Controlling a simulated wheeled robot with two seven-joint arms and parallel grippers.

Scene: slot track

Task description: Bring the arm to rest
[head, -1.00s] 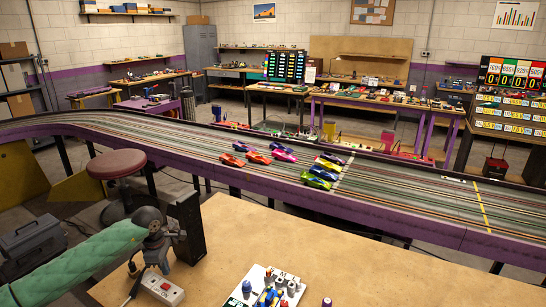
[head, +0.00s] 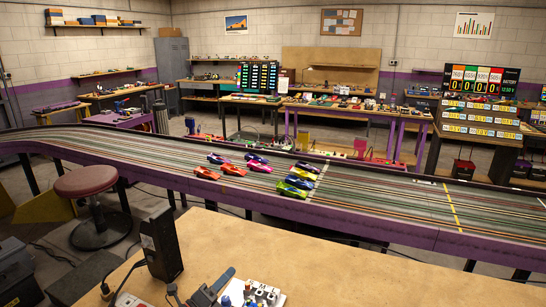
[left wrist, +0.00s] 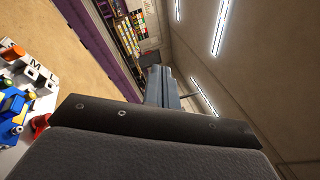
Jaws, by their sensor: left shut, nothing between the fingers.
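My left gripper (head: 224,277) is at the bottom of the head view, low at the near edge of the workbench (head: 350,265), just left of a white tray (head: 279,299). Its dark grey fingers are shut and empty. They also show closed together in the left wrist view (left wrist: 168,86), pointing away from the camera with nothing between them. Most of my left arm is below the picture. My right gripper is not in view.
The tray holds blue and yellow parts and has lettered holes. A black upright box (head: 160,244) and a power strip (head: 131,300) stand left of the gripper. A purple-sided slot track (head: 400,226) with several toy cars runs behind. The bench's right part is clear.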

